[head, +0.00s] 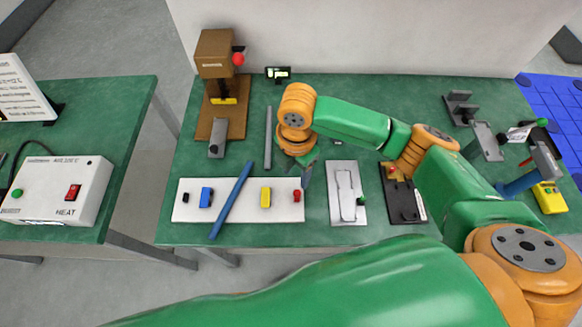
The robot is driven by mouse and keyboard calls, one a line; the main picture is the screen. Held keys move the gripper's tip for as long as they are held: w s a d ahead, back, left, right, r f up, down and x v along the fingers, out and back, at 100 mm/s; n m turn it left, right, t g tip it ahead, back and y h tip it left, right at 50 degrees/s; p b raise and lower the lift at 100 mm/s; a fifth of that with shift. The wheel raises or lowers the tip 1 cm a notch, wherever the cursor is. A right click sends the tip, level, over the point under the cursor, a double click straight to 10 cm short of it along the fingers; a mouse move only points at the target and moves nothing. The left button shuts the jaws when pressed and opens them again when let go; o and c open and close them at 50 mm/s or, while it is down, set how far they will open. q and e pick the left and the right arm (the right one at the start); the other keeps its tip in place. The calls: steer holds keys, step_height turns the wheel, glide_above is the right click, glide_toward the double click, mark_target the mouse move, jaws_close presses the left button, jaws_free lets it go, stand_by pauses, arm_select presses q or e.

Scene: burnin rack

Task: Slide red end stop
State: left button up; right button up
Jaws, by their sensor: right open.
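A white board (240,212) lies flat near the front of the green table. A small red block (296,196), which looks like the red end stop, sits at its right end. A yellow block (265,197), a blue block (206,197) and a small black block (186,198) are spaced along the board to its left. My right gripper (307,175) is open, pointing down just above and behind the red block. Its fingers are small and partly hidden by the wrist; I cannot tell if they touch the block. My left gripper is out of view.
A blue bar (232,200) lies diagonally across the board. A light grey plate (342,170) and a dark fixture (402,205) lie to the right. A heater box (60,188) is on the left table.

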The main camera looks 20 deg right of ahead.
mark_target(297, 193)
steer(key=s+f, duration=0.3)
steer(key=shift+f, duration=0.3)
steer(key=shift+w+f, duration=0.15)
steer(key=shift+f, duration=0.2)
steer(key=shift+w+f, duration=0.3)
steer(key=shift+w, duration=0.2)
steer(key=shift+c, duration=0.9)
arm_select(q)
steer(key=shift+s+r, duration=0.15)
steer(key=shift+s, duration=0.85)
arm_select(e)
steer(key=shift+s+r, duration=0.15)
jaws_close()
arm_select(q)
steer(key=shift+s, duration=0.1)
